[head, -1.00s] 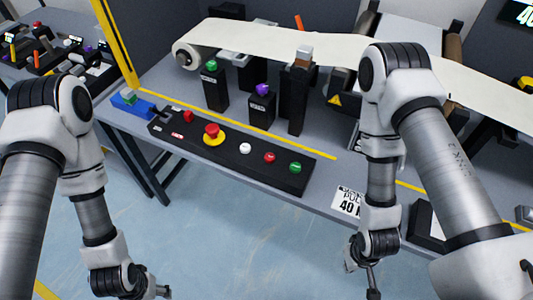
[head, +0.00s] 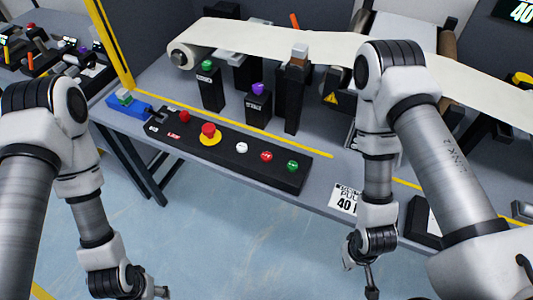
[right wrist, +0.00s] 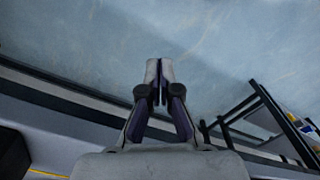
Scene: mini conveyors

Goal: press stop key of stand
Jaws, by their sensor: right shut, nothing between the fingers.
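A black control panel (head: 225,157) lies along the front of the grey table in the head view. It carries a small red button (head: 184,116), a red mushroom button (head: 208,131) on a yellow ring, a white button (head: 242,147), another red button (head: 266,156) and a green button (head: 292,166). The labels are too small for me to tell which key is stop. My right gripper (head: 371,283) hangs in front of the table, apart from the panel; the right wrist view shows its fingers (right wrist: 159,68) shut and empty. My left gripper (head: 163,292) is at the bottom edge, only partly visible.
Behind the panel stand black posts with a green knob (head: 206,65) and a purple knob (head: 258,89). A pale conveyor belt (head: 270,38) runs behind them. A blue box (head: 126,106) sits left of the panel. Open blue floor (head: 235,240) lies before the table.

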